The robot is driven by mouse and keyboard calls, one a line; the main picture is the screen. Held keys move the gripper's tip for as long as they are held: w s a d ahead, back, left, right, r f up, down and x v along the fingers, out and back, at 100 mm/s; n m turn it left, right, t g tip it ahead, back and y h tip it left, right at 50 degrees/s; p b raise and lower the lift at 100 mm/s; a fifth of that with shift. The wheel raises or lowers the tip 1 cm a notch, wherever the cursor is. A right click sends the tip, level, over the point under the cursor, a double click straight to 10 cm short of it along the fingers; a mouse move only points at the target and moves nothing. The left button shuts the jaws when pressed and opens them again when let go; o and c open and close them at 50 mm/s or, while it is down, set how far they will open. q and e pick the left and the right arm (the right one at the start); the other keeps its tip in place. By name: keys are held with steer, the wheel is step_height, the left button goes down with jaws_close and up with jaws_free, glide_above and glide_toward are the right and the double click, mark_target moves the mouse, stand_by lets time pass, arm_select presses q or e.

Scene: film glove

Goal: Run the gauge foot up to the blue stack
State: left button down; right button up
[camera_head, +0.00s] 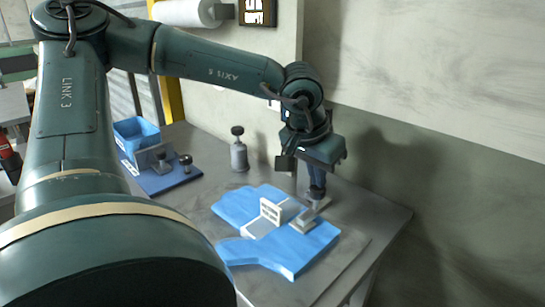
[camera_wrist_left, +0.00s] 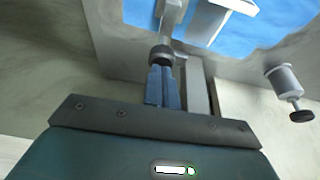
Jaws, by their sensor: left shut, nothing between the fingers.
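The blue stack (camera_head: 297,252) is a flat, glove-shaped pile on the grey table, with another blue part (camera_head: 247,203) behind it. A grey gauge foot (camera_head: 303,222) with a dark round knob stands at the stack's right side; I cannot tell whether it touches the blue. My left gripper (camera_head: 317,181) points down with its fingers shut and empty, right at the knob. In the left wrist view the finger tips (camera_wrist_left: 161,72) meet the dark knob (camera_wrist_left: 162,54), and the blue stack (camera_wrist_left: 262,30) lies beyond. My right gripper is not in view.
A grey block with a white upright plate (camera_head: 271,211) sits between the blue parts. A grey cylinder with a black knob (camera_head: 239,155) stands behind. A blue bin (camera_head: 136,132) and a blue base plate (camera_head: 168,181) are further left. The wall is close on the right.

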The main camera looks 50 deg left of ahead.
arm_select(q)
steer(key=shift+f, duration=0.1)
stand_by(0.7)
